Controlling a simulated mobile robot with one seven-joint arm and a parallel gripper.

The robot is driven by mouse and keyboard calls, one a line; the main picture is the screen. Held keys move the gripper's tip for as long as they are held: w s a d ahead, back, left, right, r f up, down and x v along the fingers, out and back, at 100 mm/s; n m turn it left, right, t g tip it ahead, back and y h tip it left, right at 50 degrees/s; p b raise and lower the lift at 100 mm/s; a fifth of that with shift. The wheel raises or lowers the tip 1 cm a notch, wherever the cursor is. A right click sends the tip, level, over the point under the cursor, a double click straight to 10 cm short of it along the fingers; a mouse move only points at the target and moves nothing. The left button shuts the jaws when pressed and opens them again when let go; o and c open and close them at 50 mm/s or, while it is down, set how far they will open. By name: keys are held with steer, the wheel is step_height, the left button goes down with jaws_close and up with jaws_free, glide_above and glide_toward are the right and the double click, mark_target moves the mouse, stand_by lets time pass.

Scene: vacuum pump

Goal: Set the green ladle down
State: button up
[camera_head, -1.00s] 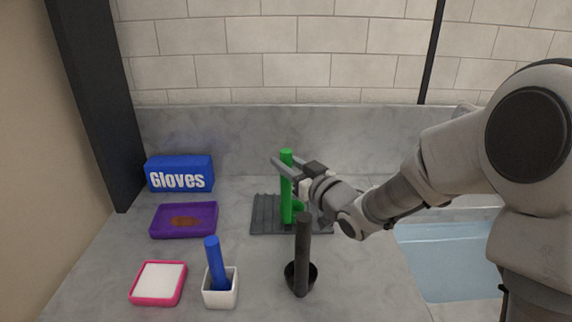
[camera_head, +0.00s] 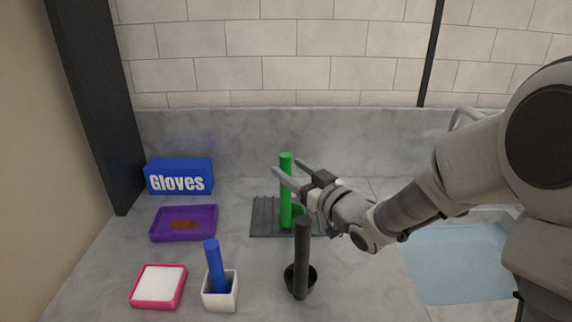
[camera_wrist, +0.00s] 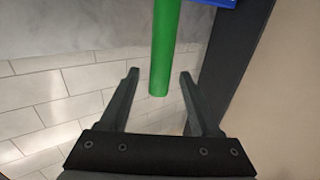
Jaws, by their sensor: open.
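The green ladle (camera_head: 286,190) stands upright on the grey ribbed mat (camera_head: 264,219), its bowl low on the right side and partly hidden behind the dark ladle. My gripper (camera_head: 287,167) is open around or just beside the upper part of the green handle; the head view does not settle which. In the wrist view, the green handle (camera_wrist: 166,50) shows beyond and between my two open fingers (camera_wrist: 160,75), with a gap to each.
A dark ladle (camera_head: 302,255) stands in front of the mat. A blue-handled tool in a white cup (camera_head: 220,293), a pink-rimmed tray (camera_head: 158,287), a purple tray (camera_head: 184,222) and a blue Gloves box (camera_head: 179,177) lie to the left. A sink basin (camera_head: 455,265) is at right.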

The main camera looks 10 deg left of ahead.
steer(key=s+d+r+m+h, duration=0.1)
steer(key=s+d+m+h, duration=0.35)
steer(key=d, duration=0.75)
steer(key=s+d+r+m+h, duration=0.15)
steer(key=s+d+h, duration=0.35)
steer(key=d+h, duration=0.6)
steer(key=s+d+f+m+g+y, duration=0.1)
steer(key=s+d+g, duration=0.1)
steer(key=s, duration=0.7)
steer(key=s+d+m+g+y, duration=0.1)
steer(key=s+g, duration=0.3)
steer(key=s, duration=0.5)
steer(key=shift+d+f+m+p, duration=0.4)
steer(key=shift+d+m, duration=0.15)
steer(key=shift+m, duration=0.25)
step_height(320, 180, up, 15)
steer(key=p, duration=1.5)
